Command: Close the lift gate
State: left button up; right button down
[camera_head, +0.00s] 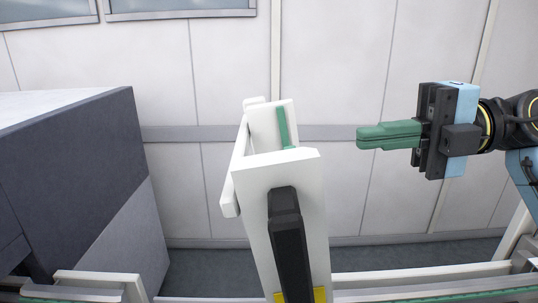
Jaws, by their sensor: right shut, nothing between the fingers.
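The lift gate appears to be the white raised piece (250,183) in the middle of the view. It stands up steeply, with a black bar (287,240) along its near face, a green strip (283,128) near its top and a yellow patch at the bottom edge. Its lower end is cut off by the frame. My right gripper (360,138) comes in from the right, its green fingers together and empty, pointing left. In the picture it is to the right of the gate, with a clear gap between them. My left gripper is out of view.
A dark grey box-like block (80,170) with a pale top stands at the left. White rails (420,278) with green strips run along the bottom. A pale panelled wall (350,60) fills the back, with grey floor (205,265) below.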

aim_at(269, 158)
jog(key=shift+h, duration=0.4)
jog(key=shift+a+f+p, duration=0.45)
jog(key=shift+a, duration=1.8)
jog(key=shift+a+f+p, duration=0.4)
jog(key=shift+a+f, duration=0.05)
jog(key=shift+a, duration=1.75)
jog(key=shift+a+f+p, duration=0.45)
jog(key=shift+a, duration=1.8)
